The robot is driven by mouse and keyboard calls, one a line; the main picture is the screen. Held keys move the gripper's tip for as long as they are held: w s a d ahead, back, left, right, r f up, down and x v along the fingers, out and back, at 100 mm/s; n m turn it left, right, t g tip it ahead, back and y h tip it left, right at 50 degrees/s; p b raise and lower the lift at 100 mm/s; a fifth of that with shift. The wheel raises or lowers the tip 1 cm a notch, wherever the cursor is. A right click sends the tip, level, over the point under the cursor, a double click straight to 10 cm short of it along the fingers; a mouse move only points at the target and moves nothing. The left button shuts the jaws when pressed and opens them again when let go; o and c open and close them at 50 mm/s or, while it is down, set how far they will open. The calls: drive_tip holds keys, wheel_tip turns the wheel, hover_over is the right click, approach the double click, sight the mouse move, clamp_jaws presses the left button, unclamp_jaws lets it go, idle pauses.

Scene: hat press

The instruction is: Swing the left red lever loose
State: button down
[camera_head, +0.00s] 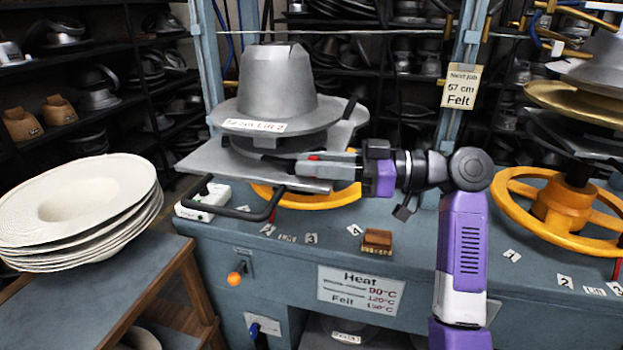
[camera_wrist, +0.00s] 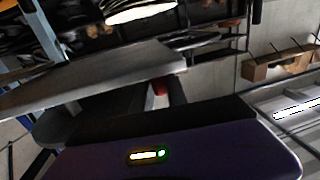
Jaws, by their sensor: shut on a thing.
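The left red lever (camera_head: 313,157) shows only as a small red piece at my gripper's fingertips, beside the grey plate of the left hat press. My gripper (camera_head: 318,163) reaches in from the right, roughly level, and is shut on it. In the wrist view the red lever (camera_wrist: 160,87) shows between my two dark fingers, just under the edge of the grey plate (camera_wrist: 110,73). The rest of the lever is hidden by the fingers and plate. A grey metal hat form (camera_head: 277,88) stands above on the press.
A black bar handle (camera_head: 243,213) sticks out in front of the plate. A yellow handwheel (camera_head: 300,200) lies below my gripper, and another yellow wheel (camera_head: 510,205) is at right. A brown block (camera_head: 377,241) sits on the bench. White hats (camera_head: 80,205) are stacked at left.

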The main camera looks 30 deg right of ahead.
drive_tip(key=shift+w+d+f+n+g+y+b, duration=0.1)
drive_tip(key=shift+w+d+n+g+y+b, duration=0.05)
drive_tip(key=shift+n+g+y+b, duration=0.55)
drive_tip(key=shift+g, duration=0.3)
drive_tip(key=c, duration=1.3)
unclamp_jaws()
drive_tip(key=v, duration=0.7)
drive_tip(key=shift+d+b, duration=0.35)
drive_tip(key=shift+b, duration=0.05)
